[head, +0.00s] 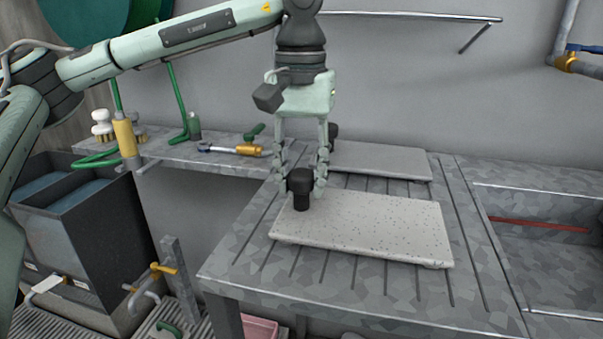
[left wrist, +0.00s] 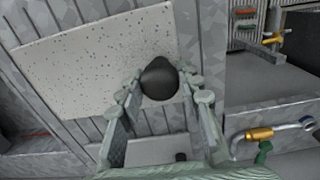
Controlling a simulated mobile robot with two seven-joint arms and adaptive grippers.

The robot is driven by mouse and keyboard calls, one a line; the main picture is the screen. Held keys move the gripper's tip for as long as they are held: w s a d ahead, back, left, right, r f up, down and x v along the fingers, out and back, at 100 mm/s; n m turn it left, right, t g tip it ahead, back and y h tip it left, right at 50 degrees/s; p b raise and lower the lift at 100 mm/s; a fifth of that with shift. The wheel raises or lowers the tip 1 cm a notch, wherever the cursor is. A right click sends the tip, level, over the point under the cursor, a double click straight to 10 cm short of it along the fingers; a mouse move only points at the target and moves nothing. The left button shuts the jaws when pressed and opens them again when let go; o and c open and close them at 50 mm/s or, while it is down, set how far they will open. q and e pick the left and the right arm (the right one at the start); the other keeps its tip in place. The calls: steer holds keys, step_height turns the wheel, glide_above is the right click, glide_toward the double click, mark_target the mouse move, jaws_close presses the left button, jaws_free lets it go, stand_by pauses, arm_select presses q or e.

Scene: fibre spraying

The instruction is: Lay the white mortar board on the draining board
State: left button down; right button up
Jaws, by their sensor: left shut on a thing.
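The pale speckled mortar board (head: 375,225) is over the front of the grooved grey draining board (head: 240,262). It looks level, resting on the draining board or very close above it; I cannot tell which. Its black knob (head: 300,180) stands at its left end. My left gripper (head: 301,191) points down and is shut on this knob. In the left wrist view the fingers (left wrist: 165,92) sit on both sides of the round knob (left wrist: 159,77), with the speckled board (left wrist: 85,62) beyond. My right gripper is not in view.
A second, greyer board (head: 385,160) lies behind, with a dark knob (head: 333,131) near it. A sink (head: 540,250) is on the right. A shelf (head: 185,153) with brushes and a brass-handled tool (head: 245,149) is on the left. Dark bins (head: 95,240) stand below.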

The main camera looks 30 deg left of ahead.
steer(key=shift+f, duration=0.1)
arm_select(q)
steer(key=c, duration=1.5)
jaws_free()
steer(key=shift+f, duration=0.1)
steer(key=o, duration=0.5)
steer(key=shift+c, duration=0.2)
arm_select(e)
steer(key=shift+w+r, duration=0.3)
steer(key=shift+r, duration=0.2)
arm_select(q)
steer(key=shift+r, duration=0.45)
step_height(320, 180, up, 9)
steer(key=shift+f, duration=0.2)
steer(key=shift+r+p, duration=0.75)
steer(key=shift+r, duration=0.65)
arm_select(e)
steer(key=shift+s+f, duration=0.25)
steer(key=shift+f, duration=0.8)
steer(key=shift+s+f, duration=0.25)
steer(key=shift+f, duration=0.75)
